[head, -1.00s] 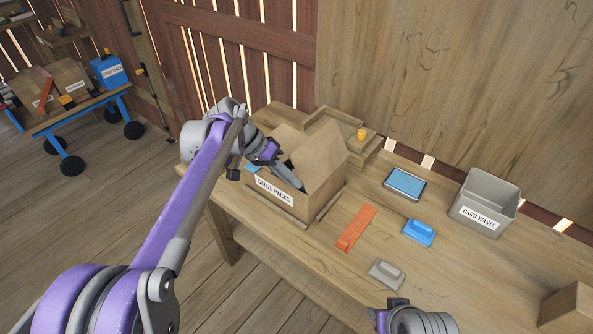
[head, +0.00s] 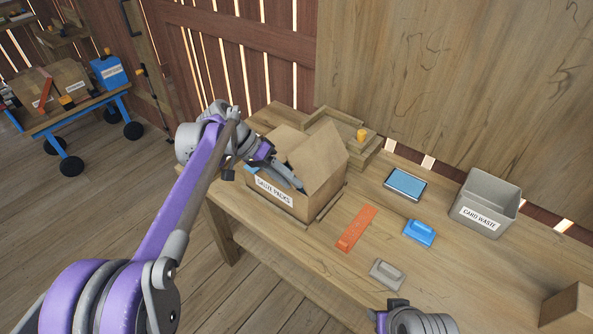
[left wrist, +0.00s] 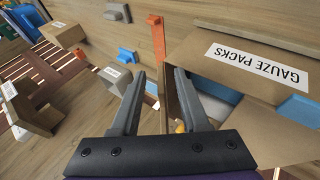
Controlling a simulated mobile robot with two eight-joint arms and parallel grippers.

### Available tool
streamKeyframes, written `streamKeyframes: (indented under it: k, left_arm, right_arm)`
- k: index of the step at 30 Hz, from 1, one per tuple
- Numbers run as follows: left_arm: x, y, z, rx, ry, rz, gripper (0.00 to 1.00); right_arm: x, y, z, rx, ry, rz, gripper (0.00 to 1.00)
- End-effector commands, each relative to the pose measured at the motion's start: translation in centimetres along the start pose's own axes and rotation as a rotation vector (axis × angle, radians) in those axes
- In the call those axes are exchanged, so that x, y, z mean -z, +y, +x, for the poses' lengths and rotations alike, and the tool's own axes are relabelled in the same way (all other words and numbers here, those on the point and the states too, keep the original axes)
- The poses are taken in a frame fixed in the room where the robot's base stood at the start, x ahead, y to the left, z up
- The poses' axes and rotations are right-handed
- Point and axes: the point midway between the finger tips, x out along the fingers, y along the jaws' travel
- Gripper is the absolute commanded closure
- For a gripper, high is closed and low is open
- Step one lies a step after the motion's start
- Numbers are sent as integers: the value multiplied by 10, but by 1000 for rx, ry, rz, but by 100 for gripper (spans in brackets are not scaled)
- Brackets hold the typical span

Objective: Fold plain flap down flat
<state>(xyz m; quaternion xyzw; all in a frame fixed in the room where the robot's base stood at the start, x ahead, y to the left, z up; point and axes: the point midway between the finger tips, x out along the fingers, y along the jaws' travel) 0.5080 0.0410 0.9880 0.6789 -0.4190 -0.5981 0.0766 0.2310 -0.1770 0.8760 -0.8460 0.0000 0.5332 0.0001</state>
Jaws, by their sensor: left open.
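The cardboard box (head: 283,202) labelled GAUZE PACKS stands on the workbench with its top open. A plain brown flap (head: 319,160) stands raised and tilted on its right side. My left gripper (head: 296,182) reaches over the box from the left. In the left wrist view its two fingers (left wrist: 160,98) are apart, and a thin brown flap edge (left wrist: 173,100) shows between them. I cannot tell whether they touch it. Blue contents (left wrist: 218,88) show inside the box, partly hidden. My right gripper (head: 393,312) is only partly in view at the bottom; its fingers are unclear.
An orange bar (head: 357,228), a blue handled block (head: 419,232), a grey handled block (head: 386,274) and a blue-topped case (head: 405,183) lie right of the box. A grey CARD WASTE bin (head: 482,207) stands farther right. A wooden tray (head: 335,122) lies behind the box.

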Motion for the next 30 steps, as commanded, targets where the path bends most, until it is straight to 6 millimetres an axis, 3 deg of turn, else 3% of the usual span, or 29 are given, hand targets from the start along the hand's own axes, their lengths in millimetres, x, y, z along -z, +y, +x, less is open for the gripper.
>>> streamKeyframes:
  k: [18,30]
  left_arm:
    - [-34,0,-31,1,1,-1,55]
    - [-26,17,-52,1,2,1,55]
  right_arm:
    - [4,0,-5,0,2,0,55]
    - [18,0,-24,0,12,0,55]
